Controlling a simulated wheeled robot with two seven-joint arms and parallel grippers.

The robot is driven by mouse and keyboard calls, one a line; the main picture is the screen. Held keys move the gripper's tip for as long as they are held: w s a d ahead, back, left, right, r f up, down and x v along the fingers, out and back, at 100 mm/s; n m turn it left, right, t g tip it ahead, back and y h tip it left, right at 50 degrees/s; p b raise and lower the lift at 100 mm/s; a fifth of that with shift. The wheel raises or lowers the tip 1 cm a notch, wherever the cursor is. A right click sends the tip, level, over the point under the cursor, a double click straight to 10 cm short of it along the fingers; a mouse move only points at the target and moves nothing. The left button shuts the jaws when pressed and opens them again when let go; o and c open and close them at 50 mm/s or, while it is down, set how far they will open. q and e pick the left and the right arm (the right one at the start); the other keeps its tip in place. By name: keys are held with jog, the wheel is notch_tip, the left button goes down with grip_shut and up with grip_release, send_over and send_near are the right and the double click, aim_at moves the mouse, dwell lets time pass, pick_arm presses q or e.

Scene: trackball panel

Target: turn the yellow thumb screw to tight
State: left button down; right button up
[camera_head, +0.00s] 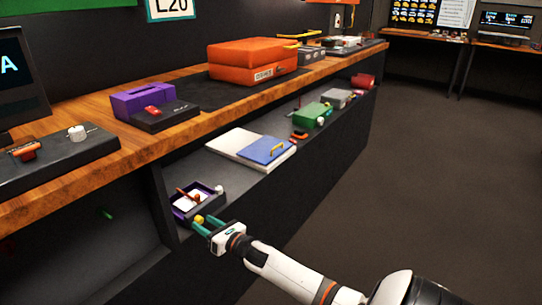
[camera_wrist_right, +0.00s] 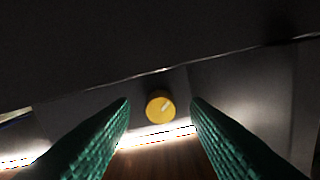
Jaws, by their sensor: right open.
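The yellow thumb screw (camera_wrist_right: 160,107) is a round knob with a pale line across its face, pointing to the upper right in the right wrist view. It also shows in the head view (camera_head: 199,219) at the front of the purple-edged panel (camera_head: 181,214) on the lower shelf. My right gripper (camera_wrist_right: 160,112) has green fingers, one on each side of the screw, with gaps between. It is open and empty. In the head view, the right gripper (camera_head: 205,224) reaches the panel's front edge. My left gripper does not show.
A white and blue folder (camera_head: 265,149) lies farther along the shelf, with a green box (camera_head: 312,115) beyond. A white knob (camera_head: 219,189) stands beside the panel. The floor to the right is clear.

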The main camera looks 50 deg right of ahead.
jog(key=s+p, duration=0.3)
jog(key=s, duration=0.9)
pick_arm(q)
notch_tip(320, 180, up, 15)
jog(key=p, duration=1.1)
jog(key=shift+p, duration=0.35)
pick_arm(e)
jog(key=s+a+f+m+g+h, duration=0.1)
jog(key=s+f+m+g, duration=0.3)
jog(key=s+f+m, duration=0.3)
jog(key=s+a+f+m+g+h, duration=0.1)
jog(key=s+f+m+g, duration=0.4)
jog(key=f+m, duration=0.6)
jog(key=shift+s+a+f+m, duration=0.4)
jog(key=shift+s+a+f, duration=0.15)
jog(key=shift+s, duration=0.8)
